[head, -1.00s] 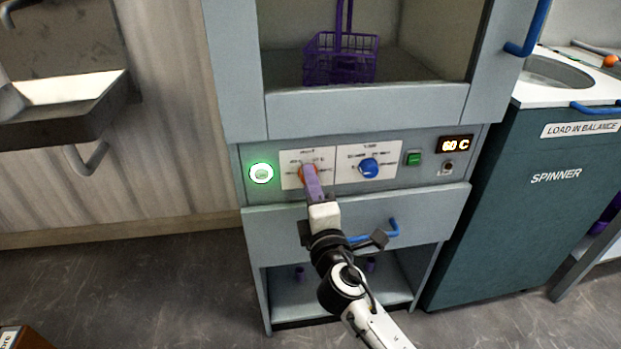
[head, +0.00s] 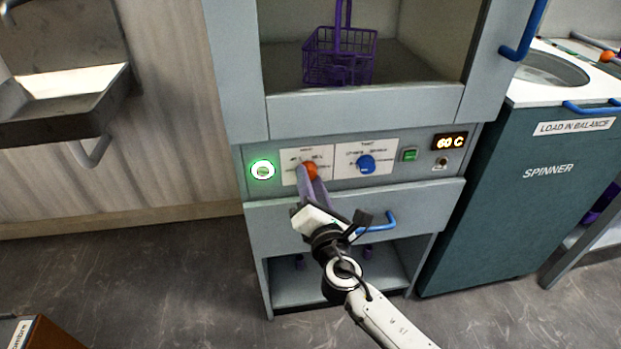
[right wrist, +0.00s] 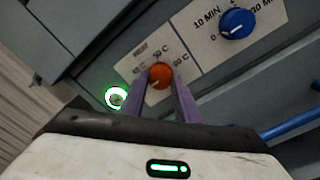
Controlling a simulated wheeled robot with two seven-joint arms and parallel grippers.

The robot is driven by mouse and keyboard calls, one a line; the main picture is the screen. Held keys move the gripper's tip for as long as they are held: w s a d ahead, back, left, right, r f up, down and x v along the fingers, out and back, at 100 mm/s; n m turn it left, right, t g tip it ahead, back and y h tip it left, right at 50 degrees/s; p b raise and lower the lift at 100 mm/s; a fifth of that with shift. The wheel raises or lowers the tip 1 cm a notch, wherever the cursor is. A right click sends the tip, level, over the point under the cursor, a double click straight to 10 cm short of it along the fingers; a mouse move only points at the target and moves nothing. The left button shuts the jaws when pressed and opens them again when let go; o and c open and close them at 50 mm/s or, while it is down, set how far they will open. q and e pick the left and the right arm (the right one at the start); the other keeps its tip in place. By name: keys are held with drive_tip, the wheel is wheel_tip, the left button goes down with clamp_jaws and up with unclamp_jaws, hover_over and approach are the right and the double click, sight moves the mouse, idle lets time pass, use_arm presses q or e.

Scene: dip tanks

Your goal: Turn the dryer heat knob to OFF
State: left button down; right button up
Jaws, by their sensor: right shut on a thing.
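The orange heat knob (head: 311,171) sits on a white label plate on the dryer's front panel. In the right wrist view the knob (right wrist: 160,76) lies between the two purple fingertips of my right gripper (right wrist: 161,82), one on each side. The gripper is shut on it, and it also shows in the head view (head: 309,178). Marks for 50 C and 60 C show around the knob; an OFF mark cannot be made out, and the pointer's setting is unclear. The dryer's display (head: 450,142) reads 60 C. My left gripper is not in view.
A blue timer knob (head: 365,163) and a green switch (head: 410,154) are right of the heat knob. A lit green ring button (head: 262,170) is on its left. A blue drawer handle (head: 378,223) is below, close to my right wrist. The spinner (head: 540,190) stands at right.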

idle(0.5)
drive_tip(key=o, duration=1.1)
drive_tip(key=shift+c, duration=0.2)
drive_tip(key=shift+s, duration=0.1)
drive_tip(key=p+v, duration=0.1)
drive_tip(key=v, duration=0.9)
drive_tip(key=shift+p, duration=0.35)
drive_tip(key=shift+d, duration=0.1)
